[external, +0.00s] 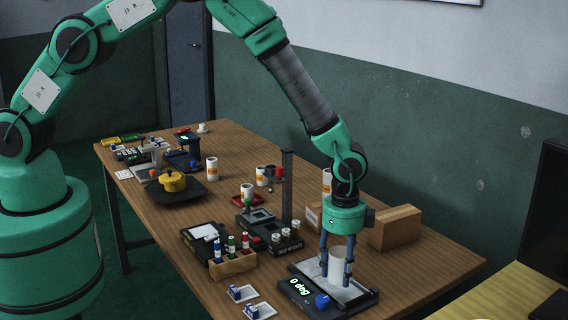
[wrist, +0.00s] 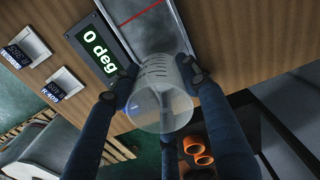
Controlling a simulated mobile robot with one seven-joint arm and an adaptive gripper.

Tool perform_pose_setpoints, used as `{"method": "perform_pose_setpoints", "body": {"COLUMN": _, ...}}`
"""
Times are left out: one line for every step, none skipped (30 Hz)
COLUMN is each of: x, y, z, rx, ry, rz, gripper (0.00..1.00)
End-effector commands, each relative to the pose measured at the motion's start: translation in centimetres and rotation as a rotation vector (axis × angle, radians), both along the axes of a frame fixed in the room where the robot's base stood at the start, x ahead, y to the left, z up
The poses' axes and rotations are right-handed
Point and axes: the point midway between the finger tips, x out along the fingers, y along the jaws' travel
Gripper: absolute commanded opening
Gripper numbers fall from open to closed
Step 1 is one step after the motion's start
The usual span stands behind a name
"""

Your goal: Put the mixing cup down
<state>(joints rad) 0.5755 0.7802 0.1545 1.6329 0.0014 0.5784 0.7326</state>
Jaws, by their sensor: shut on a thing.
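The mixing cup (external: 337,264) is a whitish, see-through cup with dark measuring marks. In the wrist view the cup (wrist: 163,104) fills the middle between my fingers. My gripper (external: 336,268) points down and is shut on the cup's sides. The cup is over the grey plate of a device (external: 359,292) with a "0 deg" display and a blue knob. I cannot tell whether its bottom touches the plate. In the wrist view the device's plate (wrist: 160,37) has a red line across it.
Two small white trays with blue items (external: 243,293) lie left of the device. A wooden rack of small bottles (external: 232,262) and a stand with a dark column (external: 287,190) are behind. A cardboard-coloured block (external: 395,227) stands behind right. The wooden table's right end (external: 440,262) is bare.

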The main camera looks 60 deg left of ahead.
Motion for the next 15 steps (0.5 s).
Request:
{"method": "perform_pose_setpoints", "body": {"x": 0.02, "y": -0.01, "z": -0.07, "rx": 0.000, "ry": 0.000, "rz": 0.000, "gripper": 0.28}}
{"method": "perform_pose_setpoints", "body": {"x": 0.02, "y": -0.01, "z": -0.09, "rx": 0.000, "ry": 0.000, "rz": 0.000, "gripper": 0.28}}
{"method": "perform_pose_setpoints", "body": {"x": 0.03, "y": -0.01, "z": -0.09, "rx": -0.001, "ry": 0.000, "rz": 0.000, "gripper": 0.28}}
{"method": "perform_pose_setpoints", "body": {"x": 0.04, "y": -0.02, "z": -0.08, "rx": -0.001, "ry": -0.001, "rz": 0.000, "gripper": 0.28}}
{"method": "perform_pose_setpoints", "body": {"x": 0.04, "y": -0.02, "z": -0.07, "rx": -0.001, "ry": -0.001, "rz": 0.000, "gripper": 0.28}}
{"method": "perform_pose_setpoints", "body": {"x": 0.04, "y": -0.02, "z": -0.07, "rx": -0.001, "ry": -0.001, "rz": 0.000, "gripper": 0.28}}
{"method": "perform_pose_setpoints", "body": {"x": 0.04, "y": -0.02, "z": -0.06, "rx": -0.001, "ry": -0.001, "rz": 0.000, "gripper": 0.28}}
{"method": "perform_pose_setpoints", "body": {"x": 0.04, "y": -0.02, "z": -0.06, "rx": -0.001, "ry": -0.001, "rz": 0.000, "gripper": 0.28}}
{"method": "perform_pose_setpoints", "body": {"x": 0.04, "y": -0.02, "z": -0.06, "rx": -0.001, "ry": -0.001, "rz": 0.000, "gripper": 0.28}}
{"method": "perform_pose_setpoints", "body": {"x": 0.05, "y": -0.03, "z": -0.06, "rx": -0.001, "ry": -0.001, "rz": 0.000, "gripper": 0.28}}
{"method": "perform_pose_setpoints", "body": {"x": 0.08, "y": -0.05, "z": -0.06, "rx": -0.001, "ry": -0.001, "rz": 0.000, "gripper": 0.28}}
{"method": "perform_pose_setpoints", "body": {"x": 0.15, "y": -0.09, "z": -0.08, "rx": -0.001, "ry": -0.001, "rz": 0.000, "gripper": 0.28}}
{"method": "perform_pose_setpoints", "body": {"x": 0.23, "y": -0.14, "z": -0.09, "rx": -0.001, "ry": -0.001, "rz": 0.000, "gripper": 0.28}}
{"method": "perform_pose_setpoints", "body": {"x": 0.34, "y": -0.21, "z": -0.11, "rx": -0.001, "ry": -0.001, "rz": 0.000, "gripper": 0.28}}
{"method": "perform_pose_setpoints", "body": {"x": 0.55, "y": -0.34, "z": -0.13, "rx": -0.001, "ry": -0.001, "rz": 0.000, "gripper": 0.28}}
